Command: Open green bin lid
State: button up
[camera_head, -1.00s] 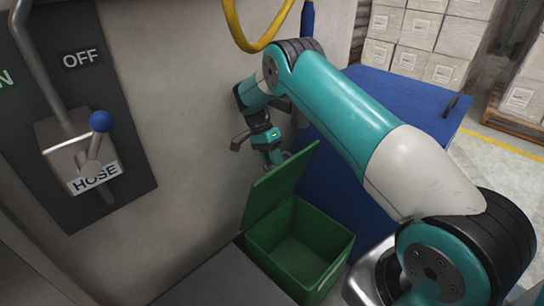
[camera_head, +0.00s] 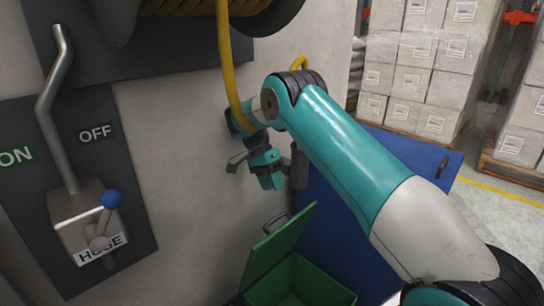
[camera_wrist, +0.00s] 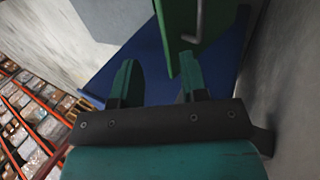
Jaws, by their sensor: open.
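The green bin (camera_head: 335,285) stands low beside the wall, partly cut off by the bottom edge of the head view. Its green lid (camera_head: 275,250) is raised, standing steeply tilted at the bin's left side, with the bin's inside showing. A handle (camera_head: 276,224) is near the lid's top edge. My gripper (camera_head: 270,182) is open and empty, above the lid and apart from it in the head view. In the wrist view my gripper's two fingers (camera_wrist: 158,66) are spread, and the lid (camera_wrist: 183,30) with its handle (camera_wrist: 200,22) shows beyond the right finger.
A blue panel or cover (camera_head: 335,225) lies behind the bin. A yellow hose (camera_head: 226,70) hangs close to my arm. A hose lever box (camera_head: 90,225) is on the wall at left. Wrapped carton stacks (camera_head: 420,65) stand at the back right.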

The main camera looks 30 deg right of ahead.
notch_tip(320, 180, up, 6)
jog(key=p, duration=0.3)
jog(key=shift+p, duration=0.4)
